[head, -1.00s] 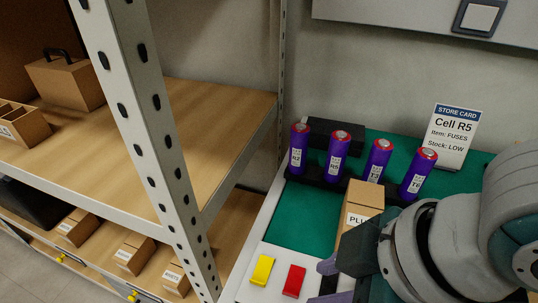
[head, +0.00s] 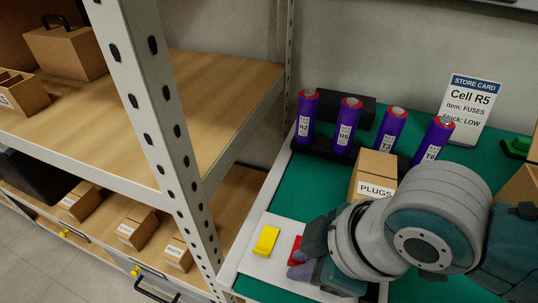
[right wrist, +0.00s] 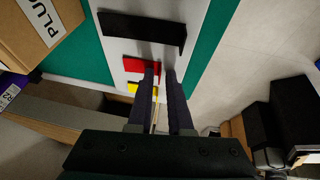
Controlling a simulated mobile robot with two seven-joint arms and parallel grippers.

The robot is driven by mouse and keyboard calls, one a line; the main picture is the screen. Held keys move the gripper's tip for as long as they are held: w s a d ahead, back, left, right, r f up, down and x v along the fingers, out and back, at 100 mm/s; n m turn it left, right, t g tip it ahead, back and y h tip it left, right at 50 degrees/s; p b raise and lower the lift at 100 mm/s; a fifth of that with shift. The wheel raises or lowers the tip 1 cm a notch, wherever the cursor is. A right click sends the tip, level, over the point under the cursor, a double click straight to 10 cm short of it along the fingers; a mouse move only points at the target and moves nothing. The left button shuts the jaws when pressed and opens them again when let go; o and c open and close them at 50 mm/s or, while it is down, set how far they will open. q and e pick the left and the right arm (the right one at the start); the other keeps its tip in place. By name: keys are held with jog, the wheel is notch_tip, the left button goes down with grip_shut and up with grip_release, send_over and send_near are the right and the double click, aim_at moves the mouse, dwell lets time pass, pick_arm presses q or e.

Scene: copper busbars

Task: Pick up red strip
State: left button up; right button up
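The red strip (head: 295,248) lies flat on the white strip of the bench, just right of the yellow strip (head: 266,240). In the head view my right gripper (head: 301,264) is low over it and hides part of it. My left gripper is not in view.
A black strip (right wrist: 143,30) lies beyond the red one in the right wrist view. A PLUGS box (head: 374,172) stands on the green mat (head: 300,190), before several purple cylinders (head: 344,125) in a black rack. A shelf post (head: 165,130) rises on the left.

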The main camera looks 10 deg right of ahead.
jog(key=shift+c, duration=0.2)
grip_shut()
